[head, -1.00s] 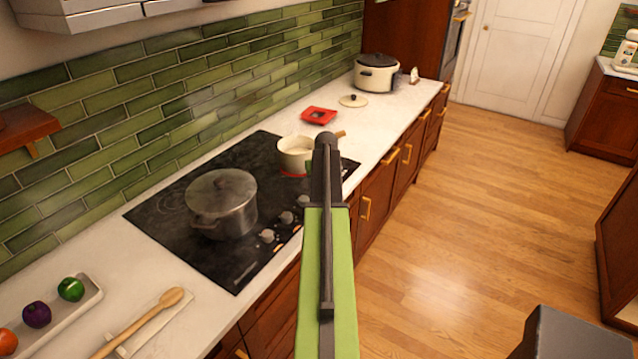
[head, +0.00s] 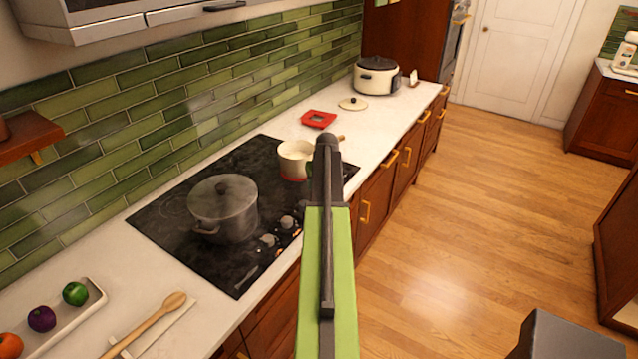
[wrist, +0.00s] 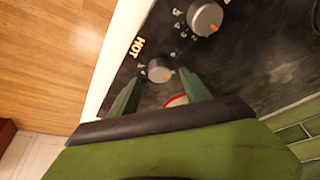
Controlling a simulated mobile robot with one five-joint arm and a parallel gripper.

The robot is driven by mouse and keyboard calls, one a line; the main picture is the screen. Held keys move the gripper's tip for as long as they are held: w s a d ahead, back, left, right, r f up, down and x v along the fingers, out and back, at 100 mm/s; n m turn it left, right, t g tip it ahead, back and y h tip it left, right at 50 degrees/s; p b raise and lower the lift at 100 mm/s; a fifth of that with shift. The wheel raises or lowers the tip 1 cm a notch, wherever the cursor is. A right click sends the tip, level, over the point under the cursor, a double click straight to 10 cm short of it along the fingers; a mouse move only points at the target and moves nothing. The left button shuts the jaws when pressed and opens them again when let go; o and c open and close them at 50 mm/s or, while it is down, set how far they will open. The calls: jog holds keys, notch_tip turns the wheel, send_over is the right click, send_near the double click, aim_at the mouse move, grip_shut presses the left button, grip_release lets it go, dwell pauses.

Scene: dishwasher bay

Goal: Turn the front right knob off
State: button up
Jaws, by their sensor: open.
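The black cooktop (head: 165,215) has a row of silver-grey knobs along its counter-front edge. Two knobs show in the head view, one nearer (head: 268,240) and one farther (head: 287,222); any beyond are hidden by my arm. In the wrist view, my gripper (wrist: 160,77) is open and empty, its green fingers pointing at the cooktop. A small knob (wrist: 159,70) with an orange mark appears between the fingertips; I cannot tell whether they touch it. A larger-looking knob (wrist: 204,18) lies beyond. My gripper is hidden in the head view.
A steel lidded pot (head: 222,208) stands on the cooktop. A cream saucepan (head: 295,158) sits farther along over a red-glowing burner. A wooden spoon (head: 150,325) and a tray of vegetables (head: 97,295) are on the near counter.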

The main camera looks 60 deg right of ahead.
jog(key=p+v, duration=1.2)
jog(key=v, duration=0.2)
jog(key=shift+r, duration=0.35)
jog(key=shift+s+a, duration=0.1)
